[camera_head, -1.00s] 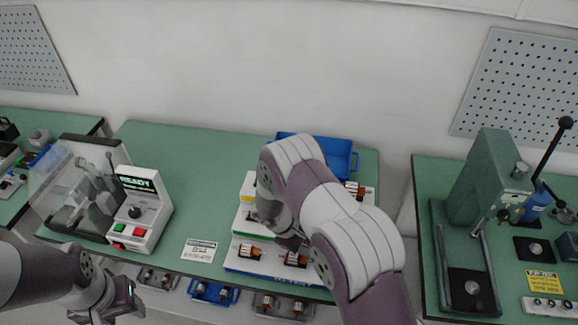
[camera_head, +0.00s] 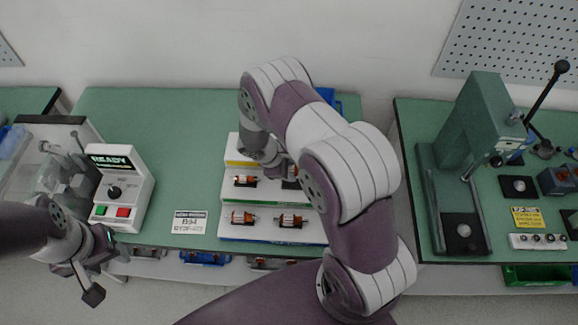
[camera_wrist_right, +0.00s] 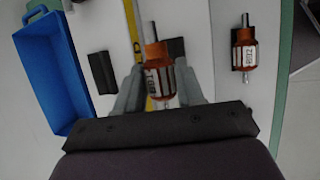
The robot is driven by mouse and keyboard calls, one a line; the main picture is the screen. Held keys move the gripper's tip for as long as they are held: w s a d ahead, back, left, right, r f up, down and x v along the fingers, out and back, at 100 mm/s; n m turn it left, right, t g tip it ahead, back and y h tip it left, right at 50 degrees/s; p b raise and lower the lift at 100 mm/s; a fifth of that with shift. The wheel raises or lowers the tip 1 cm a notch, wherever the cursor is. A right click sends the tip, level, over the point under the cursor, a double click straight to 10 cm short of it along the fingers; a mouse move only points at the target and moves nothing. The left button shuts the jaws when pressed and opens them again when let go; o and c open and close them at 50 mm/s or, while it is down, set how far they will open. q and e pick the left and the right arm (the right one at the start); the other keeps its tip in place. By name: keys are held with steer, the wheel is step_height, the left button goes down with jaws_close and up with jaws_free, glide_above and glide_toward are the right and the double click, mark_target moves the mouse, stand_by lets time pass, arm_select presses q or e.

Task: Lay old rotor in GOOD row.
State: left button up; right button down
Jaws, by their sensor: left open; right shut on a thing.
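My right gripper (camera_wrist_right: 158,92) is shut on a copper-and-white rotor (camera_wrist_right: 158,78) with a steel shaft, in the right wrist view. The rotor is beside a yellow strip, with a black cradle partly behind it; I cannot tell whether they touch. In the head view my right gripper (camera_head: 281,168) is over the back of the stepped white rack (camera_head: 262,205), and my arm hides the rack's right part. Other rotors lie on the rack's nearer steps, such as one at the front (camera_head: 241,217). My left gripper (camera_head: 88,282) is open and empty, in front of the table.
The READY test machine (camera_head: 123,185) stands left of the rack, with a printed card (camera_head: 189,222) between them. A blue bin (camera_wrist_right: 50,70) is behind the rack. An empty cradle (camera_wrist_right: 103,72) lies near it. A lever press (camera_head: 470,150) stands on the right table.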

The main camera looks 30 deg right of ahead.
steer(key=shift+s+d+f+b, duration=0.1)
steer(key=shift+s+f+b, duration=0.1)
steer(key=shift+f, duration=0.15)
steer(key=shift+s+d+f+b, duration=0.1)
steer(key=shift+f+b, duration=0.1)
steer(key=shift+f, duration=0.45)
steer(key=shift+w+a+f+b, duration=0.1)
steer(key=shift+f+b, duration=0.2)
steer(key=shift+b, duration=0.2)
steer(key=shift+w, duration=0.1)
steer(key=shift+r, duration=0.1)
steer(key=shift+f+b, duration=1)
steer(key=shift+s, duration=0.2)
